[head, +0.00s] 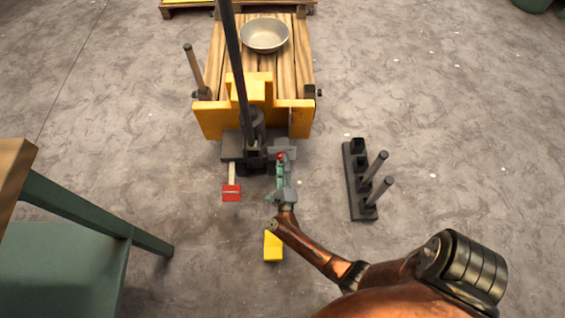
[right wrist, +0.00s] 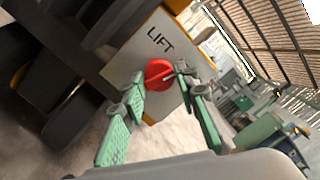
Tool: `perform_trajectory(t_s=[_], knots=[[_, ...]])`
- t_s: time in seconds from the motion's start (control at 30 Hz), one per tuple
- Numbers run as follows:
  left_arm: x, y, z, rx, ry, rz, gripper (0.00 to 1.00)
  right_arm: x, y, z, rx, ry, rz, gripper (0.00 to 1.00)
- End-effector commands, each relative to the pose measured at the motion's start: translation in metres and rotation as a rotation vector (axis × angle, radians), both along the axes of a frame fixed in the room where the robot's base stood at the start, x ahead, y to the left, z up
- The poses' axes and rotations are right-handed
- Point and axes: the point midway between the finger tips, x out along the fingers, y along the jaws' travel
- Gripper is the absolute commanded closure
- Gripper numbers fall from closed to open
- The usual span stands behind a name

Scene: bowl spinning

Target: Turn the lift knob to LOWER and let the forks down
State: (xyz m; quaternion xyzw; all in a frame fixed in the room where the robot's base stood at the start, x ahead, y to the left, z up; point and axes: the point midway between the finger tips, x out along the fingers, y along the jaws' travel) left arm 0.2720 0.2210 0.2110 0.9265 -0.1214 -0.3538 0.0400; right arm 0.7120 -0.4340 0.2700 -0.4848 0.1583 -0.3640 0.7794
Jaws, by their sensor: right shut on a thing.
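The lift knob (right wrist: 158,73) is a red round dial with a pale pointer line, on a grey panel (right wrist: 138,48) marked LIFT. No LOWER mark can be read. My right gripper (head: 281,163) is shut on the knob, its green-padded fingers on either side of it in the right wrist view. In the head view only a small red spot of the knob shows at the fingertips. The yellow pallet truck (head: 213,119) stands against a wooden pallet (head: 300,75); its forks are hidden, so their height cannot be told. My left gripper is out of view.
A metal bowl (head: 265,36) sits on the pallet. A red pedal (head: 231,193) sticks out from the truck, and a yellow block (head: 273,247) lies near my forearm. A black rack with posts (head: 360,190) stands on the right. A green table (head: 70,255) fills the lower left.

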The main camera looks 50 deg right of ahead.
Motion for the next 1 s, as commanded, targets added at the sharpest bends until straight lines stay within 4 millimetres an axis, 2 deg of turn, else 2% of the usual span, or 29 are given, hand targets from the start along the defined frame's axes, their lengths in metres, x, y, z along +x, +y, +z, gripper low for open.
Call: perform_trajectory(t_s=[0.03,0.5,1.0], knots=[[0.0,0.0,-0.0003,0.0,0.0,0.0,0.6,0.0002,0.005,-0.0041,0.035,-0.027,0.006,0.96],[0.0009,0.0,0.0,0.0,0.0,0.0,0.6,0.001,0.0065,-0.0039,0.259,-0.287,0.006,0.96],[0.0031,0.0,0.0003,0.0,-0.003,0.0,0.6,0.0018,0.0077,-0.0036,0.328,-0.365,0.007,0.96]])
